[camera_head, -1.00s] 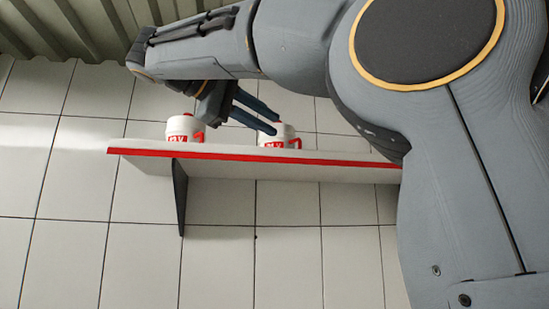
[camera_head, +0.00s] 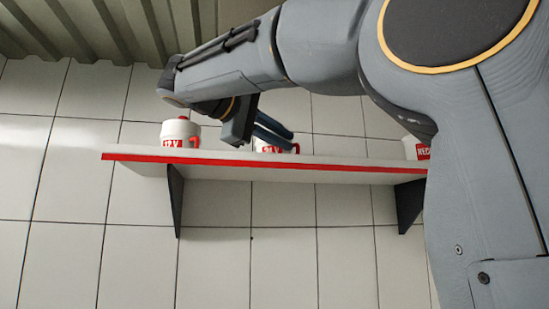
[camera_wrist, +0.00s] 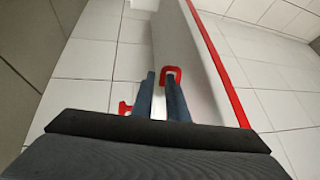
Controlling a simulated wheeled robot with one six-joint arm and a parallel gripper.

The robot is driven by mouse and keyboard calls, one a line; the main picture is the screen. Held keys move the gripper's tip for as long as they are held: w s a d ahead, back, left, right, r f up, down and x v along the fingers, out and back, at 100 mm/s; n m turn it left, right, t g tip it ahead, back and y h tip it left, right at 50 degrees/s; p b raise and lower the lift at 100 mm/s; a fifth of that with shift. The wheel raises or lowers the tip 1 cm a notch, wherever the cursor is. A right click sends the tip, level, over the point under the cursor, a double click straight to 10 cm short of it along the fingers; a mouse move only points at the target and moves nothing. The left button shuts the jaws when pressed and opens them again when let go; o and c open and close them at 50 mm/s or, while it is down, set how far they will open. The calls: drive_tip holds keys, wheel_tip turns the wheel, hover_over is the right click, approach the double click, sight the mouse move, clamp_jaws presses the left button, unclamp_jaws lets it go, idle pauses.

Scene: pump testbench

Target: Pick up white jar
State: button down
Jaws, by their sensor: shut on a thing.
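A white jar (camera_head: 265,147) with a red label and red handle stands in the middle of the wall shelf. My gripper (camera_head: 292,141) reaches down to it from above, with its blue fingers across the jar's upper part. In the wrist view, the two fingers (camera_wrist: 160,80) are close together, with a narrow white strip between them. A red handle (camera_wrist: 172,72) shows at the tip of the right finger, and another red part (camera_wrist: 125,108) shows left of the fingers. My gripper is shut on this jar. The fingers and palm hide most of it.
The white shelf (camera_head: 330,168) has a red front edge and dark brackets. A similar jar (camera_head: 180,132) with a red lid knob stands at its left end, and another (camera_head: 416,148) at the right, partly behind my arm. A tiled wall is behind.

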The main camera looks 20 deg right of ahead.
idle(0.4)
wheel_tip(320, 180, up, 10)
idle(0.6)
drive_tip(key=c, duration=0.5)
unclamp_jaws()
drive_tip(key=shift+a, duration=0.1)
drive_tip(key=v, duration=0.7)
drive_tip(key=shift+a, duration=0.3)
